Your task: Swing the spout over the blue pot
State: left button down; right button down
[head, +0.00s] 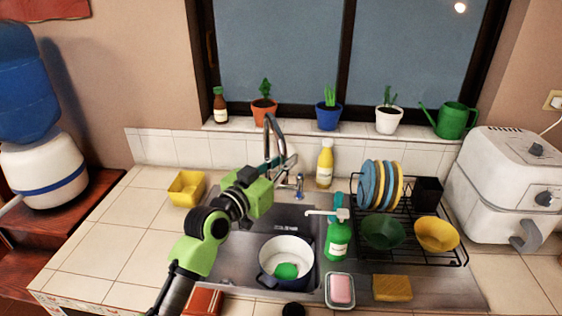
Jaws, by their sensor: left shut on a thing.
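The metal tap spout (271,126) rises in a tall arch at the back of the sink. Its down-turned end is near my left gripper (284,165), which is shut on the spout. The fingers partly hide the lower part of the spout. The blue pot (264,276) stands in the sink basin, in front of the spout. It has a white inside, and a green item (286,271) lies in it. The spout end appears behind the pot in the picture, not above it. My right gripper is not in view.
A green soap bottle (338,243) stands right of the pot. A dish rack (452,254) with plates and bowls is further right. A yellow bottle (325,164) stands behind the sink, and a yellow container (187,188) at left. The left counter (105,238) is clear.

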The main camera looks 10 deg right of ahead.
pick_arm(q)
jog(key=shift+d+r, duration=0.1)
jog(key=shift+r, duration=0.05)
jog(key=c, duration=2)
grip_release()
jog(key=shift+s, duration=0.15)
jog(key=shift+o, duration=0.2)
jog(key=shift+a, duration=0.2)
jog(key=v, duration=1.1)
jog(key=shift+s, duration=0.4)
jog(key=shift+a, duration=0.1)
